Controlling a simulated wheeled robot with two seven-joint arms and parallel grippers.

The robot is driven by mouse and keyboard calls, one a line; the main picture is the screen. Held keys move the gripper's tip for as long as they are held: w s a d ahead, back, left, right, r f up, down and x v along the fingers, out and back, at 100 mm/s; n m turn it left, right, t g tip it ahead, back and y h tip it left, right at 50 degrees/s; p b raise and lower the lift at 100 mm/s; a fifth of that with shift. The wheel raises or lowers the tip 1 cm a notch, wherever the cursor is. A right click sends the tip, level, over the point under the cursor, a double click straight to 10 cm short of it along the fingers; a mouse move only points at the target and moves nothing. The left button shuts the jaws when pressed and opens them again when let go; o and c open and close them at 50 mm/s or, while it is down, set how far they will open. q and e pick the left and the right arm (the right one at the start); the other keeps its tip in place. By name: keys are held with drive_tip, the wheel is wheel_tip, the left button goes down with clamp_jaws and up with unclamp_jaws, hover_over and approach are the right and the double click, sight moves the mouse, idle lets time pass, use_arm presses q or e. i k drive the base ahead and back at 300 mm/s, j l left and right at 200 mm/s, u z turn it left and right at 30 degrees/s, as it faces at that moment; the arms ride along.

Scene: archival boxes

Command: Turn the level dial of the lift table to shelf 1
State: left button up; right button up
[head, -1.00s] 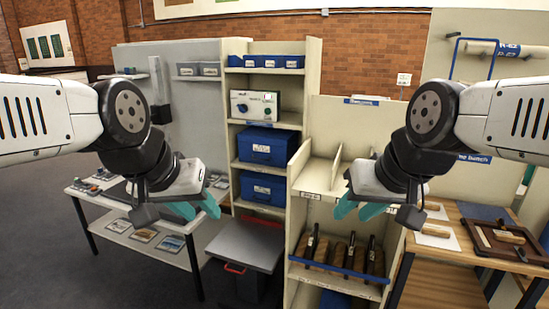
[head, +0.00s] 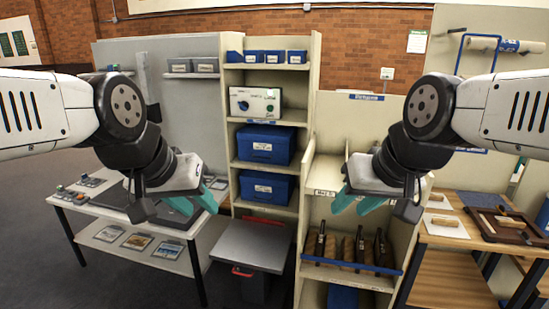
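A white control box (head: 255,105) stands on a shelf of the middle shelving unit, with a small dark blue knob (head: 243,105) and a green knob (head: 270,108) on its front. Its lettering is too small to read, so I cannot tell which knob is the level dial. The lift table (head: 252,244), with a flat grey top and a red handle, stands low in front of the unit. My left gripper (head: 194,204) is open and empty, left of and nearer than the control box. My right gripper (head: 357,203) is open and empty, to the right of it.
Blue boxes (head: 266,144) fill the shelves below the control box. A white table (head: 130,213) with flat items stands at the left. A rack with dark-handled tools (head: 345,249) and a wooden bench (head: 450,236) stand at the right. Dark floor is free at the left.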

sight(244, 105)
drive_tip(key=i+l+u, duration=0.2)
drive_tip(key=i+u, duration=0.15)
drive_tip(key=i, duration=0.15)
drive_tip(key=i+l+u, duration=0.65)
drive_tip(key=i+l, duration=0.2)
